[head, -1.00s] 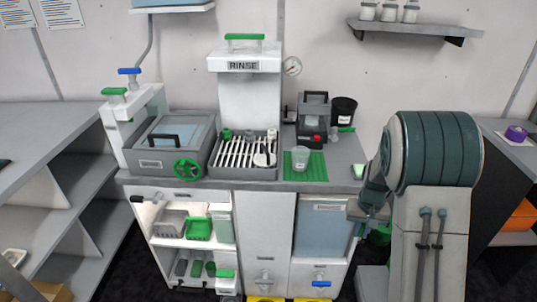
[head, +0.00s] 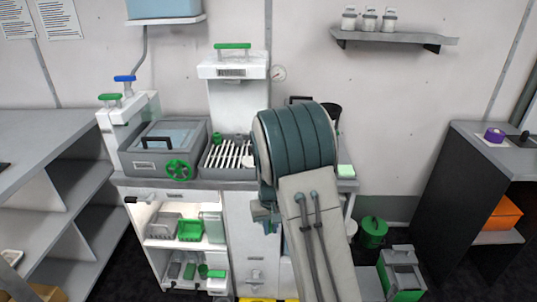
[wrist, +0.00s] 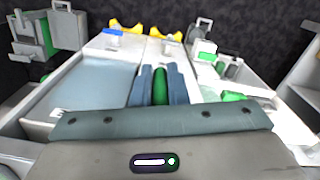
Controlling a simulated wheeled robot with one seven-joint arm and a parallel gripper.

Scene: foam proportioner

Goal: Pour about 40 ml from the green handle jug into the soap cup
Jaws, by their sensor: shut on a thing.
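My gripper (wrist: 160,88) is shut on a green handle (wrist: 160,84), which shows between its two blue-grey fingers in the wrist view. What the handle belongs to is hidden below the wrist, so I cannot confirm it is the jug. In the head view my gripper (head: 264,213) is in front of the counter's white lower front, mostly behind my arm. I cannot make out the soap cup; my arm covers the part of the counter where a clear cup stood on a green mat.
The counter holds a grey lidded basin (head: 168,150) with a green wheel (head: 179,170), and a slatted rack (head: 226,153). An open cupboard below holds a green tray (head: 190,231). A green canister (head: 373,232) and grey-green box (head: 401,272) stand on the floor at right.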

